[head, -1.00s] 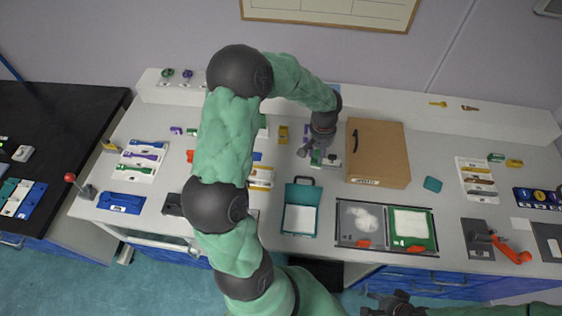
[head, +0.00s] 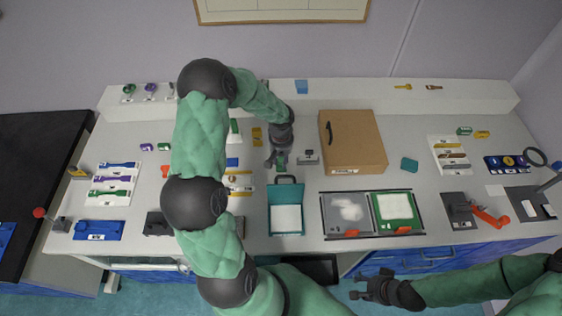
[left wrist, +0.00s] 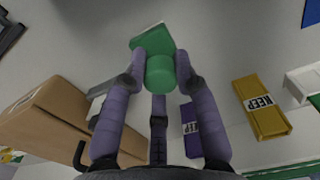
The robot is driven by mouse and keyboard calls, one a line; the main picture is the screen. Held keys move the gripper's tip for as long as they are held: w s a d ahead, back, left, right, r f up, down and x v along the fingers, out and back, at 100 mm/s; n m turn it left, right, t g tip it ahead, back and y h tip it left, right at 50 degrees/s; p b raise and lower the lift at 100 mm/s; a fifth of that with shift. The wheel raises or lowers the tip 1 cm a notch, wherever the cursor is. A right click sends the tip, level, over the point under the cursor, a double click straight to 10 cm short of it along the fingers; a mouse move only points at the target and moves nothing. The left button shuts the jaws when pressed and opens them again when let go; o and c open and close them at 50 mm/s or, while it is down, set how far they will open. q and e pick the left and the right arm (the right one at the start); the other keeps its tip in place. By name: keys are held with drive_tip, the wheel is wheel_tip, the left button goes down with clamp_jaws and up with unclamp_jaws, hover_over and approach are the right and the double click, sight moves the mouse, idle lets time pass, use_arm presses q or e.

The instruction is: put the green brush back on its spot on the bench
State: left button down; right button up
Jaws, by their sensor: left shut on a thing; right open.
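The green brush (left wrist: 158,68) is between the fingers of my left gripper (left wrist: 160,78) in the left wrist view, with a round green end and a flat green part beyond it. In the head view my left gripper (head: 277,163) is shut on the brush (head: 282,158), low over the bench (head: 345,97), behind the teal case and left of a small grey-and-white block. I cannot tell whether the brush touches the bench. Its spot cannot be made out. My right gripper (head: 374,288) is open and empty in front of the bench.
A cardboard box (head: 353,140) stands to the right of the left gripper. The small grey-and-white block (head: 307,157) lies between them. The teal case (head: 286,208) lies in front. A yellow KEEP piece (left wrist: 262,107) and a purple one (left wrist: 191,128) lie nearby.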

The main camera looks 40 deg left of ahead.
sight(281, 159)
use_arm(q)
drive_tip(key=shift+f, duration=0.65)
drive_tip(key=c, duration=1)
unclamp_jaws()
drive_tip(key=shift+f, duration=0.1)
drive_tip(key=shift+o, duration=0.2)
drive_tip(key=shift+r, duration=0.2)
wheel_tip(281, 159, up, 12)
drive_tip(key=p, duration=0.1)
